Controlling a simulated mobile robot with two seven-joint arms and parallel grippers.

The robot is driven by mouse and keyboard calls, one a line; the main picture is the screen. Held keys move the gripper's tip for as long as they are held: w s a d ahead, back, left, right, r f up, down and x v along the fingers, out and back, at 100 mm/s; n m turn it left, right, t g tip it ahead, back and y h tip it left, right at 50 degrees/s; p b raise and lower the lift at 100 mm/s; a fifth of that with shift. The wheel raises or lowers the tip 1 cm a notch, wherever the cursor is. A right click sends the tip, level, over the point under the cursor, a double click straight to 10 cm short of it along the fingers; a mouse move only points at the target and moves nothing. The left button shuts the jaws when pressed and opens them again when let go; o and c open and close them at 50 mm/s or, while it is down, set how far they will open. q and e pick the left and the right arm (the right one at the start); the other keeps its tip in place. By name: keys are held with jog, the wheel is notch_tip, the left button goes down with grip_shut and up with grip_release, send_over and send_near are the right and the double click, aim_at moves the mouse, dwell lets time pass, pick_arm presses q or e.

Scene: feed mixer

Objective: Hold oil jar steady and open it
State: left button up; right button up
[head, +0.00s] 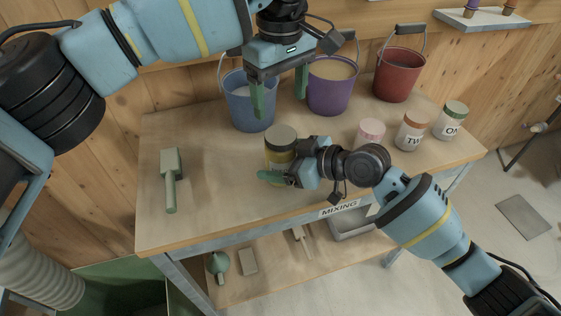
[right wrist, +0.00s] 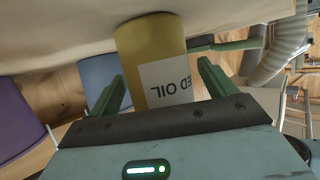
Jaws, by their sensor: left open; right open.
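In the right wrist view the jar (right wrist: 150,48) appears upside down, with a white label partly reading "ED OIL". My right gripper (head: 284,170) is low at the jar's right front side. Its green fingers (right wrist: 165,85) are open, one on each side of the jar, with visible gaps. The jar's far side is hidden. My left gripper (head: 279,95) is open and empty above and behind the jar, fingers pointing down, in front of the buckets.
Blue (head: 248,108), purple (head: 328,98) and red (head: 398,76) buckets stand at the back. A pink-lidded jar (head: 370,132) and two labelled jars (head: 410,132) (head: 449,120) stand right. A green scoop-like tool (head: 170,180) lies left. The bench's (head: 222,200) left middle is clear.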

aim_at(281, 134)
jog(key=c, duration=1.8)
pick_arm(q)
jog(key=m, duration=0.4)
jog(key=shift+m, duration=0.3)
pick_arm(e)
grip_shut()
pick_arm(q)
jog(key=shift+f, duration=4)
